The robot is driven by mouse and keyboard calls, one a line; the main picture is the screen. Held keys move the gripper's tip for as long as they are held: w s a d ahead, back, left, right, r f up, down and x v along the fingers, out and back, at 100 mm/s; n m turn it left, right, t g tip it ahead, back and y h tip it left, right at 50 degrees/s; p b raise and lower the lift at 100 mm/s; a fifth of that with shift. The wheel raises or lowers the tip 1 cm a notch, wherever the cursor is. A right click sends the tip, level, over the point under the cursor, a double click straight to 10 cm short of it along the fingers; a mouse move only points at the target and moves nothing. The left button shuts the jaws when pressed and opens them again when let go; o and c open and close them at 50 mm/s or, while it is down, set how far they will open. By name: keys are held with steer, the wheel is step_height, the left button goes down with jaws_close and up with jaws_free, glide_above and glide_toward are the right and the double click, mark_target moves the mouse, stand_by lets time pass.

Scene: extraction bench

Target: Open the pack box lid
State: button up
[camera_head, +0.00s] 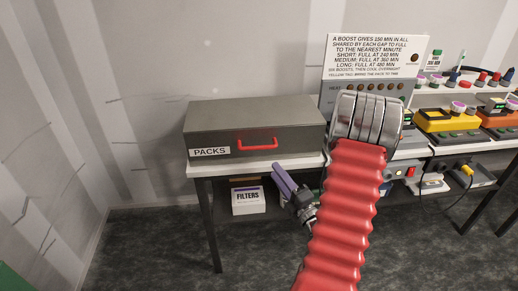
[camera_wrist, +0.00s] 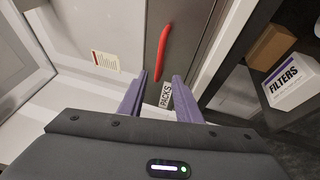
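The pack box (camera_head: 255,122) is a grey metal box with a "PACKS" label on its front, at the left end of the white bench. Its lid (camera_head: 254,112) is shut. A red handle (camera_head: 258,143) sits on the front face; in the wrist view the red handle (camera_wrist: 164,50) lies beyond my fingers. My gripper (camera_head: 290,180) is low in front of the bench edge, below the box front, partly hidden by my red arm sleeve. In the wrist view my gripper (camera_wrist: 160,85) shows two purple fingers apart with nothing between them, short of the handle.
A white "FILTERS" box (camera_head: 248,201) stands on the shelf under the bench. A sign (camera_head: 375,56) and a grey panel stand right of the pack box. Yellow and orange devices (camera_head: 447,120) fill the bench at right. The wall behind is bare.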

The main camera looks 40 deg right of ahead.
mark_target(259, 148)
steer(key=x, duration=1.3)
steer(key=shift+w+d+r, duration=0.1)
steer(key=shift+w, duration=0.05)
steer(key=shift+c, duration=0.7)
jaws_close()
